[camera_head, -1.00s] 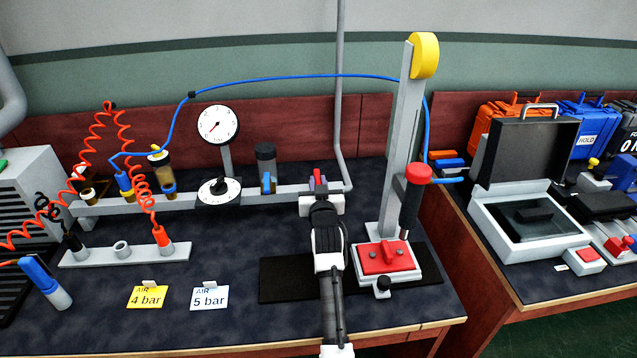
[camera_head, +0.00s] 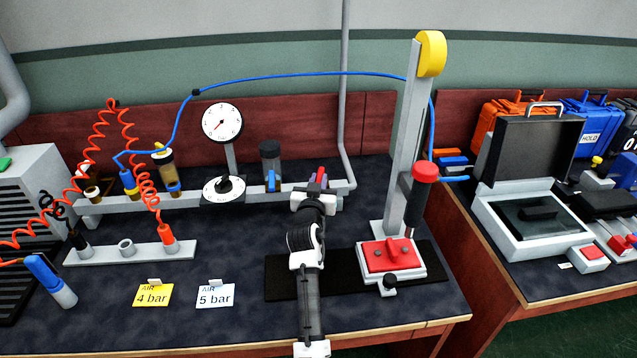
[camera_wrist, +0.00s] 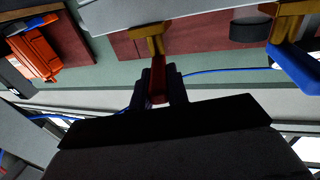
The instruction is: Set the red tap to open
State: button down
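The red tap (camera_head: 321,174) is on the grey pipe rail at the back middle of the bench. In the wrist view its red handle (camera_wrist: 157,80) hangs from a brass body (camera_wrist: 149,36) and points toward my gripper. My gripper (camera_head: 314,187) is at the tap, with the arm reaching in from the front. In the wrist view my gripper's two dark fingers (camera_wrist: 159,90) lie close against both sides of the red handle, with no clear gap. The tap's body is mostly hidden behind my gripper in the head view.
A blue tap (camera_wrist: 295,66) is beside it on the same rail. A dial gauge (camera_head: 222,123) stands left of it. Cards reading 4 bar (camera_head: 152,295) and 5 bar (camera_head: 215,295) lie in front.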

jog(key=c, duration=1.4)
grip_release()
jog(key=shift+o, duration=0.2)
jog(key=shift+s, duration=0.1)
jog(key=s+a+b, duration=0.2)
jog(key=s+b, duration=0.1)
jog(key=s, duration=1)
jog(key=shift+s+a, duration=0.2)
jog(key=shift+a, duration=0.15)
